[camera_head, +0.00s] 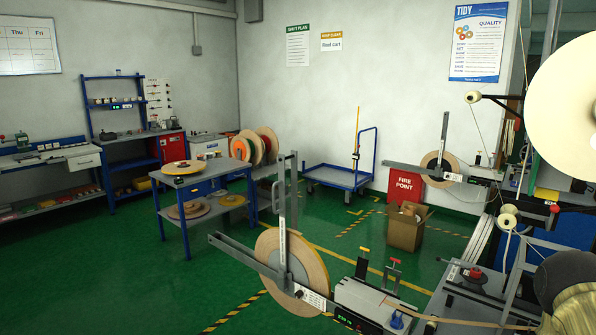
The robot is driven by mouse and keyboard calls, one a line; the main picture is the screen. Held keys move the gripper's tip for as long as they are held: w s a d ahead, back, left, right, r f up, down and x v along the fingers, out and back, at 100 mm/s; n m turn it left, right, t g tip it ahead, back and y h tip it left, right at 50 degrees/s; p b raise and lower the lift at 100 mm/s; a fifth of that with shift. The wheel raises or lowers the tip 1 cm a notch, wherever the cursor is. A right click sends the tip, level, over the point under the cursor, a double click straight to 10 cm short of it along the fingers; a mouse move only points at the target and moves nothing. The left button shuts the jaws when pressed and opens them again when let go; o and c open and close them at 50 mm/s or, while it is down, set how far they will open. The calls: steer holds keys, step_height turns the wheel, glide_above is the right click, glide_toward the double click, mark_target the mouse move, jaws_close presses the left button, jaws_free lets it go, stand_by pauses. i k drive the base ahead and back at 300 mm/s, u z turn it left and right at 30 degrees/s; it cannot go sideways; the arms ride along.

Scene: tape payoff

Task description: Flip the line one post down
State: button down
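A large tape reel (306,262) stands upright on a payoff stand in the foreground, with a grey bar across it and an upright arm (282,215). A tan tape (460,321) runs from the stand's right side toward the lower right. Cream rollers sit on the machine at right: one high up (473,97) and others lower (508,214). A thin pale line (482,130) hangs from the upper roller and another runs below the lower rollers. Exactly which post each line passes is too small to tell. My gripper is not in view.
A second reel stand (440,168) is farther back. A red fire point box (405,185) and cardboard box (407,228) stand near it. A blue cart (340,175) is by the wall. A blue table (200,185) with reels stands left. Green floor between is mostly clear.

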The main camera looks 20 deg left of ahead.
mark_target(281, 181)
steer(key=k, duration=0.5)
steer(key=u, duration=0.75)
steer(key=i, duration=0.45)
steer(key=z, duration=0.15)
